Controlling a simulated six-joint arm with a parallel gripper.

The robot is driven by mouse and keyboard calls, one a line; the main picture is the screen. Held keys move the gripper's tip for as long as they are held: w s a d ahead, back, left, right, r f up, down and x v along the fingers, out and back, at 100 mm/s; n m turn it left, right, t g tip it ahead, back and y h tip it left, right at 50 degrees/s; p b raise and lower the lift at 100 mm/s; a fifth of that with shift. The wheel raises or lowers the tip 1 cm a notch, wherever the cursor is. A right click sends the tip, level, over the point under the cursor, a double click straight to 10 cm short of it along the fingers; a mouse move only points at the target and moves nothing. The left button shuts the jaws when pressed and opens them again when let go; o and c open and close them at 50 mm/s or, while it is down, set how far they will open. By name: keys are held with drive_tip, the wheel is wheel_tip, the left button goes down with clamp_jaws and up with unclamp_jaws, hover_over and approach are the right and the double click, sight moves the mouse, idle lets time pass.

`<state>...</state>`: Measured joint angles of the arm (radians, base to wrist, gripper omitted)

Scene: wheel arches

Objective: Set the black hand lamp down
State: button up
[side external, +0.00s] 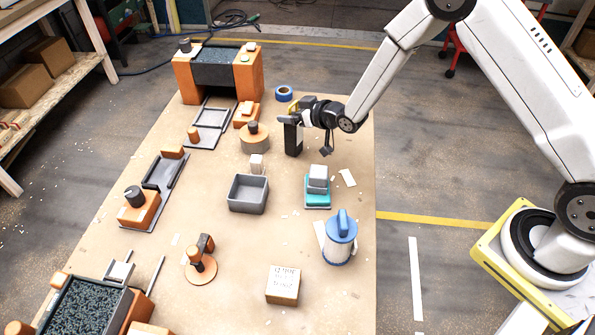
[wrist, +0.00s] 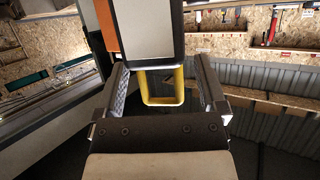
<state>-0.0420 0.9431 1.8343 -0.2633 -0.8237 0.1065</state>
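The black hand lamp (side external: 293,140) is upright near the far right part of the table, its dark body below my gripper (side external: 297,112). Its base appears to be at the tabletop, but the contact is not clear. In the wrist view the lamp body (wrist: 150,30) shows a grey face and dark edges. Its yellow handle (wrist: 162,88) lies between the two fingers of my gripper (wrist: 162,65). The fingers are apart, with a visible gap on each side of the handle.
A blue tape roll (side external: 284,93) and a round orange-and-grey piece (side external: 255,138) are close by. An orange press (side external: 219,70) stands behind. A teal block with pale boxes (side external: 317,187), a grey bin (side external: 249,195) and a blue-and-white canister (side external: 340,240) stand nearer. The table's right edge is close.

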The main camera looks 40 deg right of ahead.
drive_tip(key=shift+r, duration=0.15)
drive_tip(key=v, duration=1.2)
idle(0.5)
drive_tip(key=shift+d, duration=0.1)
idle(0.5)
drive_tip(key=s+d+r+m+g+h, duration=0.1)
drive_tip(key=s+r+g, duration=0.1)
drive_tip(key=s+g, duration=0.3)
drive_tip(key=s+d+r+m+g+h, duration=0.1)
drive_tip(key=s+g, duration=0.4)
drive_tip(key=s, duration=0.9)
drive_tip(key=shift+d+r+m+h, duration=0.4)
drive_tip(key=shift+d+h, duration=0.1)
drive_tip(key=shift+h, duration=0.1)
